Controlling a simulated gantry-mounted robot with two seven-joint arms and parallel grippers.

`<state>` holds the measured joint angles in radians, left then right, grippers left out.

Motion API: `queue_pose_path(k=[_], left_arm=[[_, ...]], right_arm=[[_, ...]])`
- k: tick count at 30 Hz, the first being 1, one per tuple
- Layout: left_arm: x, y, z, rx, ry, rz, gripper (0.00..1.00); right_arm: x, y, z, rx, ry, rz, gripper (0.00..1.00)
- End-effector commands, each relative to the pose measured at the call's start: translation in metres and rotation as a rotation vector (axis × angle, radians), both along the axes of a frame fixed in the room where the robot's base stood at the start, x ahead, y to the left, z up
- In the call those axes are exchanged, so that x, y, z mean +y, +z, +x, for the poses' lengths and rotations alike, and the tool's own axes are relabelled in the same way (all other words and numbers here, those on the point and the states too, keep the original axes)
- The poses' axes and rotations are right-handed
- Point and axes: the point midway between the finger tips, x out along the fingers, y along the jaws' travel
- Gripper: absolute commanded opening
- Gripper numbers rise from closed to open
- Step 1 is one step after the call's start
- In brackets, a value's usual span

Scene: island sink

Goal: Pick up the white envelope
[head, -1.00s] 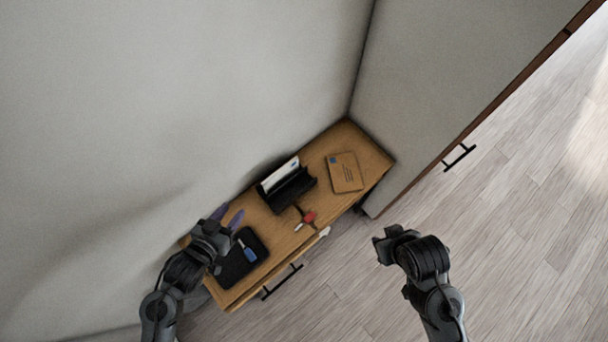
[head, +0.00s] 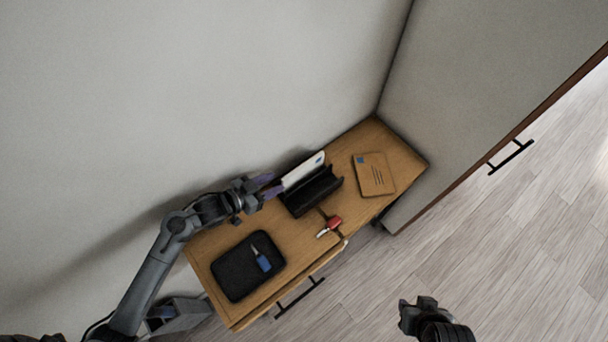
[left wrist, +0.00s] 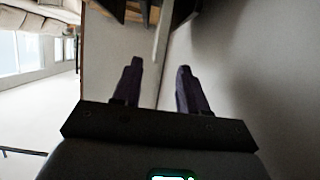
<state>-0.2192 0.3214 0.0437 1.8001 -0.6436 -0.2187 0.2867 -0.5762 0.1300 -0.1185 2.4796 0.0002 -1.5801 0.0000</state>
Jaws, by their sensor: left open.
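The white envelope (head: 304,169) stands in a black holder (head: 313,190) on the wooden cabinet top, near the wall. A small blue mark shows near its upper right corner. My left gripper (head: 270,187) is open at the left end of the envelope, its purple fingers pointing toward it. In the left wrist view the open fingers (left wrist: 158,85) have a thin pale edge (left wrist: 163,35), likely the envelope, ahead and between them. I cannot tell if they touch it. My right gripper (head: 416,310) is over the floor at lower right, its jaw state unclear.
A brown envelope (head: 374,175) lies right of the holder. A red-handled key (head: 333,222) lies in front. The wall stands close behind; a tall panel (head: 480,90) bounds the right end.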

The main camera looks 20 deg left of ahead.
Motion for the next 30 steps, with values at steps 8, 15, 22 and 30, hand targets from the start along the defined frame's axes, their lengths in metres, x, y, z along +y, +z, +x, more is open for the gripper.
queue_pose_path(k=[8, 15, 22, 30], left_arm=[[-0.016, -0.010, 0.023, -0.001, -0.001, 0.000, 0.43], [-0.025, -0.013, 0.036, -0.001, -0.001, -0.002, 0.43], [-0.041, -0.022, 0.059, 0.001, 0.000, -0.001, 0.43], [-0.046, -0.026, 0.066, 0.000, 0.000, 0.001, 0.43]], right_arm=[[0.002, -0.002, -0.001, 0.001, -0.003, 0.006, 0.34], [0.004, -0.002, -0.002, 0.004, -0.006, 0.013, 0.34], [0.004, -0.004, -0.002, 0.004, -0.008, 0.016, 0.34], [0.004, -0.005, -0.002, 0.005, -0.006, 0.013, 0.34]])
